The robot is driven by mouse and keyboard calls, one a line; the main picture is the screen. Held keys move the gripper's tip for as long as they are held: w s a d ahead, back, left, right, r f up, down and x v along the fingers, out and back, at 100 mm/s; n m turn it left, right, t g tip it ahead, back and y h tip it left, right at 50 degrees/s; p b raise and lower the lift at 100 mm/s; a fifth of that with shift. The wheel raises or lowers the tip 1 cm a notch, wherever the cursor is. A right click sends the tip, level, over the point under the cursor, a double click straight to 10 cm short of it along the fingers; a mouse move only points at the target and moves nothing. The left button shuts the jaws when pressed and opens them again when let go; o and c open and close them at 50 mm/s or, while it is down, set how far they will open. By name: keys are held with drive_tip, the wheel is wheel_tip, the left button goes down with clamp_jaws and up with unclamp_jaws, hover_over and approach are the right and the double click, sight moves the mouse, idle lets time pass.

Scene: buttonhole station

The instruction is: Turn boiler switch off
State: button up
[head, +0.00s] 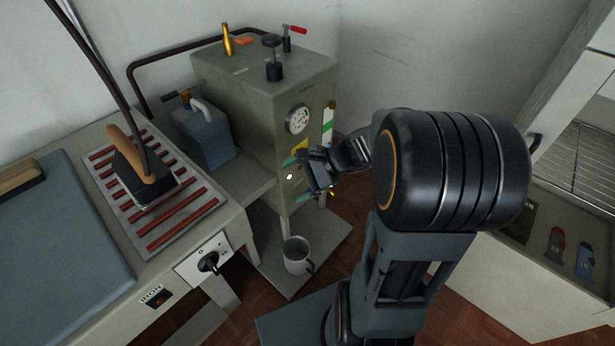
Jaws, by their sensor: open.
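The boiler (262,110) is a grey-green metal box standing behind the ironing table, with a round gauge (298,120) on its front face. My gripper (296,179) is at the lower part of that face, its two teal-tipped fingers spread apart, one above the other. A small light-and-dark fitting (290,177) shows between the fingertips; it may be the boiler switch, but it is too small to read its position. I cannot tell whether the fingers touch the face. My gripper's body hides part of the panel below a yellow label (299,146).
An iron (140,175) rests on a red-slatted stand (185,218) at left. A blue-grey jug (203,135) stands beside the boiler. A metal mug (296,256) stands on the low shelf (327,253).

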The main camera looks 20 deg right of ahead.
drive_tip(key=w+d+f+m+t+h+b, duration=0.1)
drive_tip(key=w+d+f+m+t+b, duration=0.45)
drive_tip(key=d+f+m, duration=0.3)
drive_tip(key=w+d+f+m+t+h+b, duration=0.1)
drive_tip(key=w+d+f+m+t+b, duration=0.35)
drive_tip(key=d+f+m+t, duration=0.35)
drive_tip(key=f+b+x, duration=0.1)
drive_tip(key=b+x, duration=0.2)
drive_tip(key=x, duration=0.8)
drive_tip(key=shift+w+d+r+n+g, duration=0.2)
drive_tip(key=shift+w+r+n+g, duration=0.2)
drive_tip(key=shift+w+g, duration=0.1)
drive_tip(key=shift+c, duration=0.3)
